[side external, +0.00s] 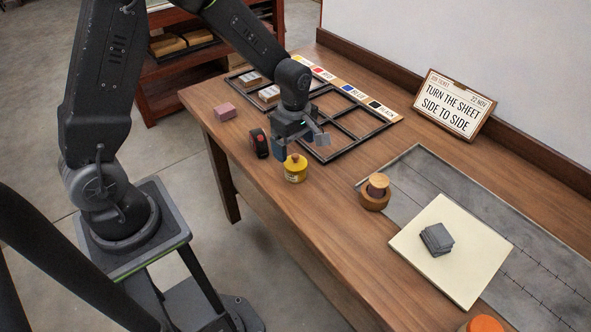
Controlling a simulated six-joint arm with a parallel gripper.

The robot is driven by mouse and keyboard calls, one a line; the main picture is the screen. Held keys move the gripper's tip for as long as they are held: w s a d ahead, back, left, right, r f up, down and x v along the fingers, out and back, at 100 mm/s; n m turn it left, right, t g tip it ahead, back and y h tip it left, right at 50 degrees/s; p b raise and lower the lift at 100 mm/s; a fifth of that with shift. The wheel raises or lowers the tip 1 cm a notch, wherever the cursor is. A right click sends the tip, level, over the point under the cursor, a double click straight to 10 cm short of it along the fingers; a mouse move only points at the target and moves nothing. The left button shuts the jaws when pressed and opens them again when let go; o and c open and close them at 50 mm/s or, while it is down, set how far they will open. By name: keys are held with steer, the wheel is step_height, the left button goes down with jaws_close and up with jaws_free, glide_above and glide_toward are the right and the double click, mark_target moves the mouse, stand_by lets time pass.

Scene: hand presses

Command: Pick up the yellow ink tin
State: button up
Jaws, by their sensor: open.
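The yellow ink tin (295,170) stands upright on the wooden table, near its front edge. It has a pale label band and a small knob on top. Nothing shows between the fingers.
A black divided frame (365,134) is behind. A wooden ring with a peg (374,196) stands right. A cream sheet (415,262) bears grey pieces (436,239).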

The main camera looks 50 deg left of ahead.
mark_target(295, 156)
step_height(295, 156, down, 7)
steer(key=shift+w+f, duration=0.15)
steer(key=shift+f, duration=0.05)
stand_by(0.3)
steer(key=shift+r, duration=0.1)
steer(key=c, duration=1.2)
